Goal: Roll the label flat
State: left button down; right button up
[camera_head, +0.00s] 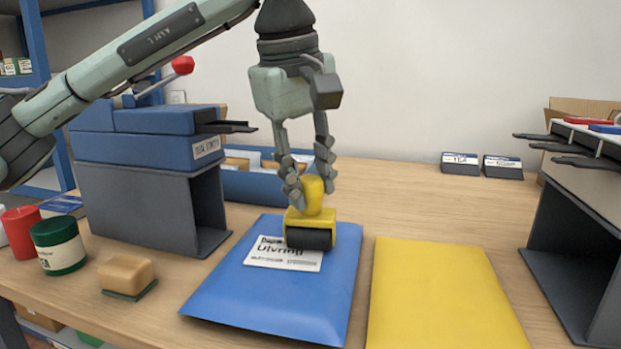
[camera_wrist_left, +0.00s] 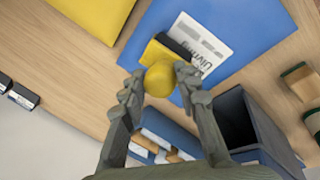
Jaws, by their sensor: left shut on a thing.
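My left gripper (camera_head: 308,186) is shut on the yellow handle of a roller (camera_head: 297,222) and holds it upright, fingers pointing down. The roller's black drum (camera_head: 310,238) is at the right part of the white label (camera_head: 283,254), at or just above it; I cannot tell if they touch. The label lies on the blue parcel (camera_head: 270,295), and the roller hides its right end. In the left wrist view the gripper (camera_wrist_left: 160,80) grips the round yellow knob, with the label (camera_wrist_left: 202,44) beyond it. My right gripper is not in view.
A yellow parcel (camera_head: 440,295) lies right of the blue one. A stamp-like block (camera_head: 127,275) and green and red jars (camera_head: 58,245) stand at the left. A grey stand with a blue machine (camera_head: 150,190) is behind them. Another stand (camera_head: 575,240) is at the right.

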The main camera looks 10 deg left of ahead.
pick_arm(q)
jog(key=shift+s+f, duration=0.15)
jog(key=shift+s, duration=0.35)
jog(key=shift+s+d+b, duration=0.1)
jog(key=shift+s+b, duration=0.25)
jog(key=shift+s, duration=0.55)
jog(key=shift+s+d, duration=0.1)
jog(key=shift+s, duration=0.75)
jog(key=a, duration=0.6)
jog(key=shift+s+r+b, duration=0.2)
jog(key=shift+r+b, duration=0.2)
